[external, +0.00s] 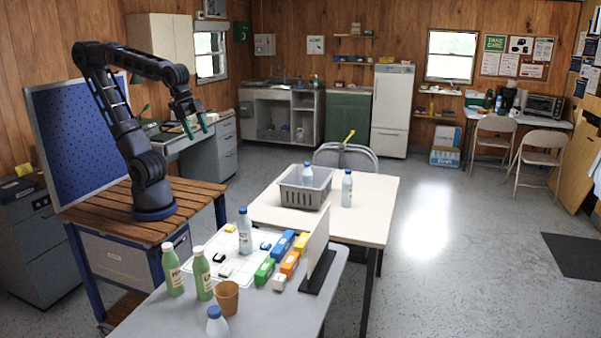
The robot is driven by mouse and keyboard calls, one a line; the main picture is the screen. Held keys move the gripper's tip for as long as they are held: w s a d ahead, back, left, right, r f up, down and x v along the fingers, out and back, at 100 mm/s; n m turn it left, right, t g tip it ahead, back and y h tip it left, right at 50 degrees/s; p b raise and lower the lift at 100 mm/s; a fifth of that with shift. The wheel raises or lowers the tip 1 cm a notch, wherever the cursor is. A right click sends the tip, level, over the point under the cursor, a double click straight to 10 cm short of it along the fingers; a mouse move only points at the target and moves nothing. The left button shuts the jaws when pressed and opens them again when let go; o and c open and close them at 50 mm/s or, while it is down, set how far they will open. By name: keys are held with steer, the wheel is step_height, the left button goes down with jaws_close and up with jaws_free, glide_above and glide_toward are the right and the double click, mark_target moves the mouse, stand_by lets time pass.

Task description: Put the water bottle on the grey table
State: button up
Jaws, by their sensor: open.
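The grey table (268,312) stands at the front. Two pale bottles with blue caps are on it: one bottle (245,233) upright by a white sheet, another (217,324) at the front edge, cut off by the frame. A similar bottle (347,190) stands upright on the cream table (378,212) behind, right of a grey basket (304,195). One more blue-capped bottle (307,176) shows in the basket, its lower part hidden. I cannot tell which is the water bottle. My gripper (195,126) is open and empty, raised at the upper left, away from all bottles.
Two green bottles (173,272) (203,275) and an orange-brown cup (227,299) stand on the grey table. Colored blocks (265,271) lie beside an upright white panel (316,243). The cream table's right side is mostly clear.

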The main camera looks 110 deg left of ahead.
steer(key=s+a+f, duration=0.2)
steer(key=s, duration=0.4)
steer(key=shift+s+a+f+t, duration=0.2)
steer(key=shift+a+f+t, duration=0.1)
steer(key=shift+a+f, duration=0.1)
